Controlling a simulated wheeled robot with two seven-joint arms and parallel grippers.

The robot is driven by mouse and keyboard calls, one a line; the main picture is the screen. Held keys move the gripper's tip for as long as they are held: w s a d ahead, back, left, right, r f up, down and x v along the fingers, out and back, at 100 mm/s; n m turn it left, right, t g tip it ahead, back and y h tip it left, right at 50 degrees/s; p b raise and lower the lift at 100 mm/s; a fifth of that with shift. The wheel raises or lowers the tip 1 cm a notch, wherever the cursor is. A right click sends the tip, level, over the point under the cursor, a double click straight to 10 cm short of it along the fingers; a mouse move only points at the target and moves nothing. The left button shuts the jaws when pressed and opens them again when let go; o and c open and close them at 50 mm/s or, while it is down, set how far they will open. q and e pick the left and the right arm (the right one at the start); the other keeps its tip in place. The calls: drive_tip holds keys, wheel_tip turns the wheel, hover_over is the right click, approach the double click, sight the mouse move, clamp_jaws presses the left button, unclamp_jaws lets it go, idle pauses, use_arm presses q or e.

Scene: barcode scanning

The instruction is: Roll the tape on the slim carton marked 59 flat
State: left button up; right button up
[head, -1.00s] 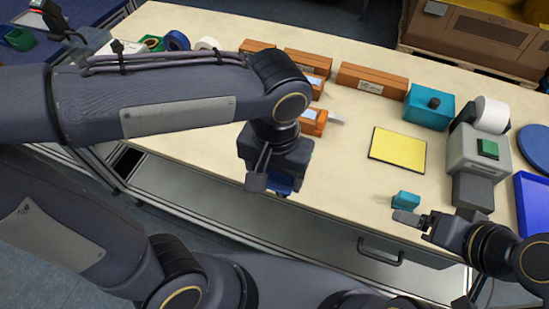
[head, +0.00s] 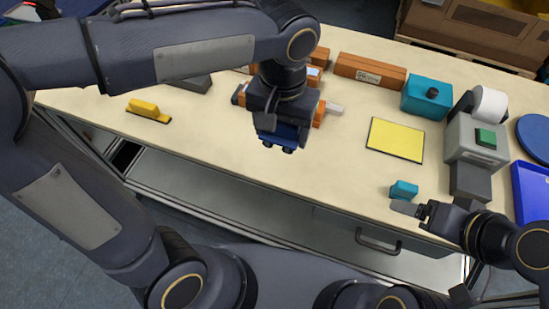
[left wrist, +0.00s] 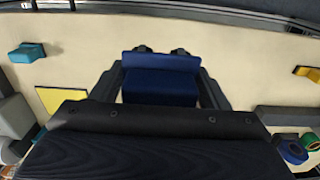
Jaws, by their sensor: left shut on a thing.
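My left gripper (head: 280,122) is shut on a blue block-like tool (head: 277,138) with two dark round parts, held over the table near its front edge. The blue tool also fills the gap between the fingers in the left wrist view (left wrist: 160,80). Just behind the gripper lies an orange-brown slim carton (head: 321,113), mostly hidden, with a pale strip (head: 334,108) at its right end. Another slim carton (head: 345,66) with a white label lies at the back; I cannot read its number surely. My right gripper (head: 412,208) is low at the right front; its jaw opening is unclear.
A yellow pad (head: 396,140), teal block (head: 403,190), teal box (head: 425,98) and grey label machine (head: 474,142) are on the right. A yellow tool (head: 148,109) lies on the left. The table's front left stretch is bare.

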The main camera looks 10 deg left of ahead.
use_arm(q)
drive_tip(key=w+a, duration=0.2)
drive_tip(key=w, duration=0.5)
drive_tip(key=w+a, duration=0.3)
drive_tip(key=w, duration=0.3)
drive_tip(key=shift+w+a+f, duration=1.25)
drive_tip(key=shift+w+f, duration=0.15)
drive_tip(key=shift+w, duration=0.15)
drive_tip(key=shift+w+a+f, duration=1.3)
drive_tip(key=shift+w+f, duration=0.05)
drive_tip(key=shift+w, duration=0.15)
drive_tip(key=shift+w+a+f, duration=1.25)
drive_tip(key=shift+w+f, duration=0.15)
drive_tip(key=shift+w, duration=0.15)
drive_tip(key=shift+s, duration=0.1)
